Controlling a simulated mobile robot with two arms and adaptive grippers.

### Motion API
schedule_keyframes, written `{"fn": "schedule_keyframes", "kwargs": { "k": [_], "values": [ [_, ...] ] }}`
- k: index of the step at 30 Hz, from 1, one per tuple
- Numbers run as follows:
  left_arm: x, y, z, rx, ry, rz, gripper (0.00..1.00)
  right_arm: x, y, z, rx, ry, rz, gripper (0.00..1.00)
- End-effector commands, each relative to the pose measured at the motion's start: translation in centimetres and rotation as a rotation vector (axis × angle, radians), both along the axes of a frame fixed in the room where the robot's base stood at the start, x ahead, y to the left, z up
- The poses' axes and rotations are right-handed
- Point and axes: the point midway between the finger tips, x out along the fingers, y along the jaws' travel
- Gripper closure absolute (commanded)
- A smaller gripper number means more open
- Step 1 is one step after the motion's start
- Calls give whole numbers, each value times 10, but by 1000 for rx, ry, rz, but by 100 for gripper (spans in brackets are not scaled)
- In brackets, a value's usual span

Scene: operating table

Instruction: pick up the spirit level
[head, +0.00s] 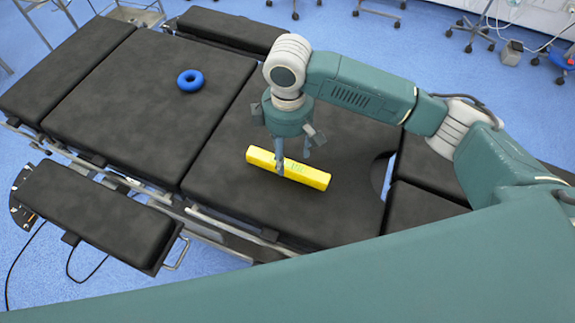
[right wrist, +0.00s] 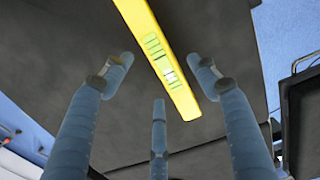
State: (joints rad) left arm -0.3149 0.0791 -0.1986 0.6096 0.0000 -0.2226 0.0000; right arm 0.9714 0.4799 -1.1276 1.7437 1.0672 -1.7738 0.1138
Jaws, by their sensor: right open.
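The spirit level (head: 303,175) is a long yellow bar lying on the black operating table (head: 228,173) in the head view. In the right wrist view the spirit level (right wrist: 148,32) runs from the top middle down to the right, with green vials on its face. My right gripper (head: 292,165) is directly over it, pointing down, with one finger in front of the bar and another behind. In the right wrist view my right gripper (right wrist: 160,78) is open, its fingers spread to either side of the bar and none visibly gripping it. My left gripper is out of view.
A blue ring (head: 190,80) lies on the table pad to the left, well away from the spirit level. The table has a curved cut-out (head: 381,174) at the right. The padding between ring and bar is clear.

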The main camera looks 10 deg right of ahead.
Motion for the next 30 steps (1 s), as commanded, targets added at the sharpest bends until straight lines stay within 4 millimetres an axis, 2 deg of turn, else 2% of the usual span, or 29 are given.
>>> {"fn": "schedule_keyframes", "kwargs": {
  "k": [6, 9, 17, 18, 26, 30],
  "values": [
    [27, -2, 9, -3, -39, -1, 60, -4, -2, -33, -2, 5, -2, 41],
    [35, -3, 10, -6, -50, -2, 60, -3, -2, -43, -2, 3, -1, 41],
    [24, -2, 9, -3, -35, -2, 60, -3, -2, -48, -1, 1, 0, 41],
    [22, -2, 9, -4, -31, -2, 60, -3, -2, -48, -1, 1, 0, 43],
    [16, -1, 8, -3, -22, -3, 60, -3, -1, -48, -1, 1, 0, 94],
    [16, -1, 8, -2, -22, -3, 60, -2, -1, -48, 0, 0, 0, 96]
  ]
}}
